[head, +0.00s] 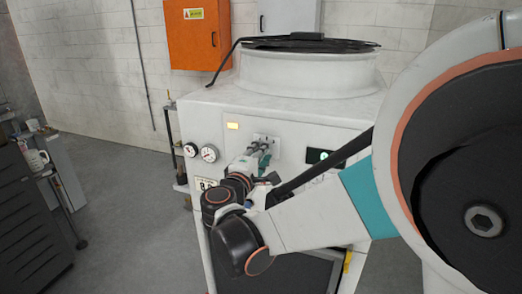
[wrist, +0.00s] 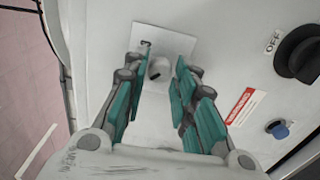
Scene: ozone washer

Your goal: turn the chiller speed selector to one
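The speed selector is a small pale round knob (wrist: 158,69) on a white square plate (wrist: 176,42) on the chiller's front panel. A small dark mark sits near the plate's upper left corner in the wrist view. My gripper (wrist: 160,74) is open, with its teal-padded fingers on either side of the knob. I cannot tell whether either finger touches it. In the head view, my gripper (head: 258,158) reaches the plate (head: 269,139) on the white chiller (head: 335,117) and hides the knob.
A large black rotary switch (wrist: 301,58) marked OFF and a blue button (wrist: 279,130) are right of my gripper in the wrist view. Pressure gauges (head: 209,153) and a lit yellow indicator (head: 232,126) are on the chiller. A grey cabinet (head: 28,215) stands left, with free floor between.

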